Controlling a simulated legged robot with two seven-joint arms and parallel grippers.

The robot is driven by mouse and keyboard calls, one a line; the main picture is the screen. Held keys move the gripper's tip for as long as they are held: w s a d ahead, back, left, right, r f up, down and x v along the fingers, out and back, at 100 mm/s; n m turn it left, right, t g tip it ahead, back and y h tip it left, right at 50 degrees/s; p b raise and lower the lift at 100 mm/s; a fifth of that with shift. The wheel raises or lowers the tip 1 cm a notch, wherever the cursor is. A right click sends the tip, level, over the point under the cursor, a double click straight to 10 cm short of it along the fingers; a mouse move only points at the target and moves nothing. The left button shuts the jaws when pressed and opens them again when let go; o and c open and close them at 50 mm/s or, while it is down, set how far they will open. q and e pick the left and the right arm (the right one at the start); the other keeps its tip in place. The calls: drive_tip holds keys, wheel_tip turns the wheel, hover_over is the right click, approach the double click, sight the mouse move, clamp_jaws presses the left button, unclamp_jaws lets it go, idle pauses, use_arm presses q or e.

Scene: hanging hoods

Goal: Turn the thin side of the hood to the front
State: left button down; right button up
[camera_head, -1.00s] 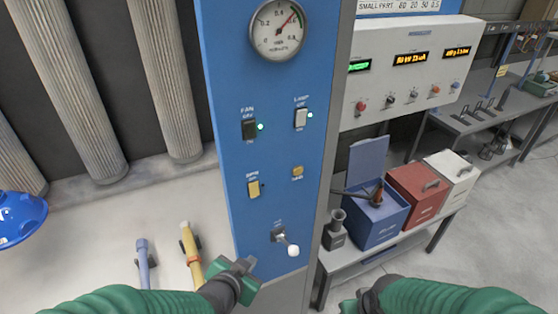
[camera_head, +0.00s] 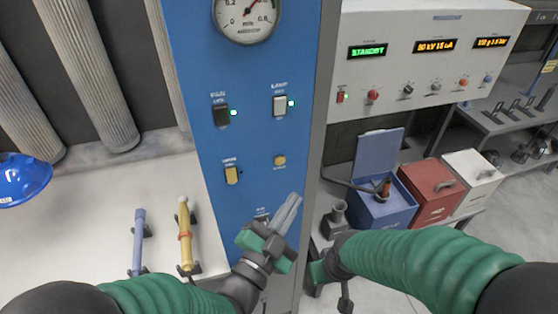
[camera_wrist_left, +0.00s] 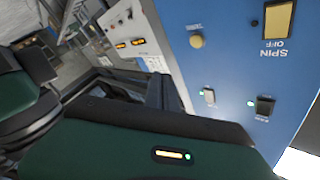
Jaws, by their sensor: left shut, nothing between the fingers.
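A blue domed thing (camera_head: 22,180), which may be the hood, shows at the left edge of the head view, cut off by the frame. I cannot tell its thin side. My left gripper (camera_head: 289,208) is shut and empty, its grey fingers together in front of the lower part of the blue control panel (camera_head: 250,135).
A yellow tool (camera_head: 186,240) and a blue-grey tool (camera_head: 138,240) stand over the pale surface at left. A blue box (camera_head: 385,208), a red box (camera_head: 430,190) and a white box (camera_head: 471,178) sit on a bench at right. A display console (camera_head: 425,60) is behind.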

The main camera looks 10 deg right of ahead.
sight(280, 161)
use_arm(q)
drive_tip(key=shift+w+f+p, duration=0.1)
drive_tip(key=shift+w+p, duration=0.2)
drive_tip(key=shift+w, duration=4.15)
use_arm(e)
drive_tip(key=shift+w+r, duration=0.1)
drive_tip(key=shift+r, duration=0.2)
drive_tip(key=shift+a, duration=0.1)
use_arm(q)
drive_tip(key=shift+d, duration=0.35)
use_arm(e)
drive_tip(key=shift+d, duration=0.3)
use_arm(q)
drive_tip(key=shift+a, duration=0.2)
use_arm(e)
drive_tip(key=shift+a, duration=0.15)
use_arm(q)
drive_tip(key=shift+w+b, duration=0.3)
drive_tip(key=shift+w, duration=0.1)
use_arm(e)
drive_tip(key=shift+f, duration=0.35)
